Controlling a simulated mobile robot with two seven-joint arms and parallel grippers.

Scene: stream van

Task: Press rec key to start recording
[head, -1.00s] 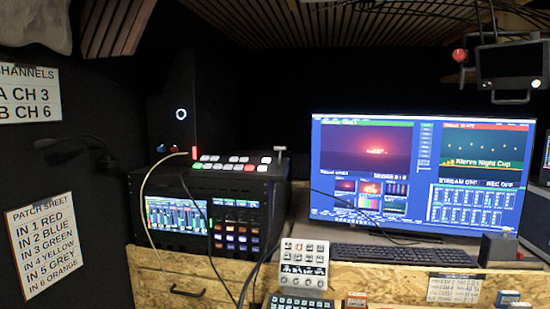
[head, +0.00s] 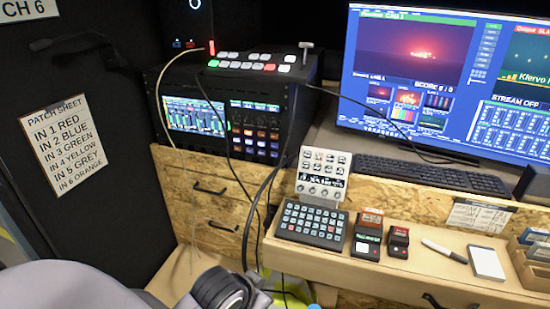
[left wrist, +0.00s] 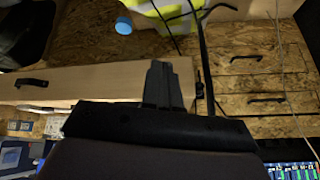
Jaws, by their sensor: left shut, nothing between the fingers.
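A dark keypad (head: 311,225) with several small keys, one of them red, lies on the front shelf in the head view. Behind it stands a tilted pale control panel (head: 322,172) with round knobs. Two small boxes with single keys, a larger one (head: 366,241) and a smaller one (head: 398,242), sit right of the keypad. I cannot read which key is rec. In the left wrist view my left gripper (left wrist: 160,78) is shut and empty, in front of the wooden furniture and apart from any key. My right gripper is in neither view.
A monitor (head: 440,70) reads STREAM OFF. The switcher (head: 252,62) sits on a rack unit (head: 225,125), with hanging cables in front. A marker (head: 444,251) and notepad (head: 486,263) lie right on the shelf. Headphones (head: 224,290) are at the bottom.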

